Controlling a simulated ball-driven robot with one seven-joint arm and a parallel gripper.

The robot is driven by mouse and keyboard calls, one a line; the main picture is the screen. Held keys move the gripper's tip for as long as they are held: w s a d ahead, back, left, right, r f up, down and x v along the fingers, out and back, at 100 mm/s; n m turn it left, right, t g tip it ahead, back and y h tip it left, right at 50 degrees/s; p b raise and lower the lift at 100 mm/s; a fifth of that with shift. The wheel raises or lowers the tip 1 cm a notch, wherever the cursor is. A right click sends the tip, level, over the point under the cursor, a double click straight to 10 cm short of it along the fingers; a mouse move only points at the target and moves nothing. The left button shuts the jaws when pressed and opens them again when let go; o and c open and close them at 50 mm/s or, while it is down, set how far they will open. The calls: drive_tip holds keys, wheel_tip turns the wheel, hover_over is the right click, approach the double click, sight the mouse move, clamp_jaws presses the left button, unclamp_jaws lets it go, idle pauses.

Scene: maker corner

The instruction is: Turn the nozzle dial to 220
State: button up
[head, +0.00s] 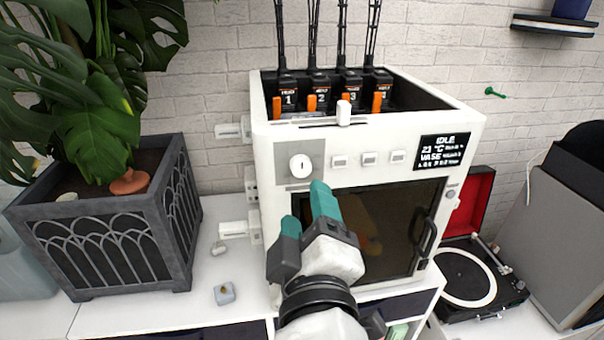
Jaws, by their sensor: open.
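The white printer (285,215) stands on the white cabinet in the middle of the head view. A round white dial (300,166) with a dark pointer mark sits on a grey plate at the upper left of its front. The mark looks near upright; any numbers around it are too small to read. My gripper (306,212), with teal fingertips, is open and empty in front of the printer, below the dial in the picture. It hides part of the front and the dark door window. The display (443,152) at the upper right reads IDLE, 23 °C and VASE.
Small buttons (370,158) lie right of the dial. A door handle (424,243) sticks out at the right. A planter (110,225) stands left and a turntable (468,275) right. A small grey object (224,293) lies on the cabinet top, which is otherwise mostly clear there.

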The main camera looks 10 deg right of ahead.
sight(301, 171)
drive_tip(key=w, duration=0.3)
drive_tip(key=w+p, duration=0.1)
drive_tip(key=w, duration=0.2)
drive_tip(key=w+d, duration=0.1)
drive_tip(key=w, duration=0.2)
drive_tip(key=shift+f, duration=0.1)
drive_tip(key=c, duration=1)
